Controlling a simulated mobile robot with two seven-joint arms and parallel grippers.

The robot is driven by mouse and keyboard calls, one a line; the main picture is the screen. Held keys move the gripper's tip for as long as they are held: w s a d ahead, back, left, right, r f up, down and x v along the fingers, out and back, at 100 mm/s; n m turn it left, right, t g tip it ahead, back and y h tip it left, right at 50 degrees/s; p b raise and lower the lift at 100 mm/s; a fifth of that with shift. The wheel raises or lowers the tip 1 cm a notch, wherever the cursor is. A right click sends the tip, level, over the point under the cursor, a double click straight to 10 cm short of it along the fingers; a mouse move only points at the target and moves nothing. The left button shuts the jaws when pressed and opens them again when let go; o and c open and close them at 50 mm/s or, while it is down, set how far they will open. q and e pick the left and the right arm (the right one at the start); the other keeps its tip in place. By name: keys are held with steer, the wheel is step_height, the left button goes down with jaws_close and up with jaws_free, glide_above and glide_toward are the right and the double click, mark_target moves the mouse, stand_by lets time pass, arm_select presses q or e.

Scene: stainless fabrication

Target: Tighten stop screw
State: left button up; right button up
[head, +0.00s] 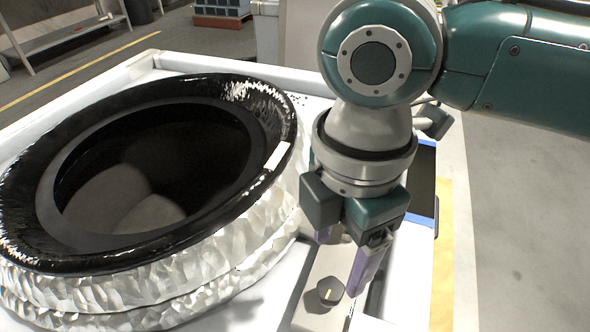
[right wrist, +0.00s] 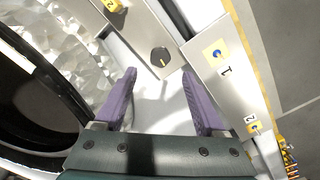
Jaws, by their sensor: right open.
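A dark round knob (head: 330,291) with a pale yellow line across its top, which looks like the stop screw, sits on a narrow grey metal plate (head: 316,316). It also shows in the right wrist view (right wrist: 160,57), just beyond and between my fingertips. My right gripper (head: 341,264) points down over the plate, its two purple fingers apart and nothing between them. In the right wrist view, the right gripper (right wrist: 160,73) is open, and the knob appears apart from both fingers. My left gripper is in neither view.
A large black-rimmed ring with a faceted silver side (head: 245,240) stands close left of my right gripper. A plate (right wrist: 222,62) with a blue-centred yellow square and the mark 1 lies right of the knob. Grey floor (head: 520,230) is clear at right.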

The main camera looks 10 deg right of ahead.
mark_target(331, 289)
step_height(331, 289, down, 8)
steer(key=shift+r+b, duration=0.2)
steer(key=shift+b, duration=0.65)
jaws_close()
